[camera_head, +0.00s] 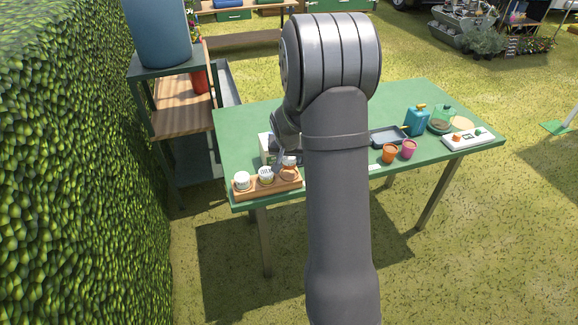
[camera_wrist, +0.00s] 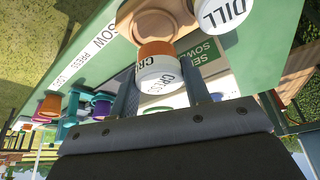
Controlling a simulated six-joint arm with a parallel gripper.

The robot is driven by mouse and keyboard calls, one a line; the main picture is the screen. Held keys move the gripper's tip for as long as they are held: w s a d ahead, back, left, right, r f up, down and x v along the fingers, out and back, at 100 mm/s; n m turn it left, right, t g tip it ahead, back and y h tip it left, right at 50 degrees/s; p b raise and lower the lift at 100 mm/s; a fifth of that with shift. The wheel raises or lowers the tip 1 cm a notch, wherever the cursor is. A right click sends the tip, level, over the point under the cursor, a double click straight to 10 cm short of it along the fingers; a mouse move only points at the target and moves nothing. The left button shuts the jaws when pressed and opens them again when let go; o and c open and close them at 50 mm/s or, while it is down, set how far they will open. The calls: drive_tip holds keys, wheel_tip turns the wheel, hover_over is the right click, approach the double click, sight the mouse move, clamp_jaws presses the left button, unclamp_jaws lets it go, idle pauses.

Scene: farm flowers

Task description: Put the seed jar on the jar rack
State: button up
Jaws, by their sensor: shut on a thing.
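The seed jar, labelled CRESS, with a white lid and orange body, shows in the wrist view (camera_wrist: 157,75) between the fingers of my gripper (camera_wrist: 157,80), which is shut on it. In the head view the jar (camera_head: 289,162) is at the right end of the wooden jar rack (camera_head: 268,189), with my gripper (camera_head: 285,150) just behind it. The rack's brown end (camera_wrist: 150,20) is right by the jar's base in the wrist view. I cannot tell whether the jar rests in the rack or hovers just over it. A DILL jar (camera_wrist: 222,12) stands beside it.
A hedge (camera_head: 70,170) rises at left.

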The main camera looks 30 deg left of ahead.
sight(289, 166)
drive_tip(key=shift+f, duration=1.85)
drive_tip(key=shift+f, duration=0.1)
drive_tip(key=o, duration=1)
drive_tip(key=v, duration=1.2)
drive_tip(key=x, duration=1.2)
drive_tip(key=shift+f, duration=0.1)
drive_tip(key=shift+r, duration=0.2)
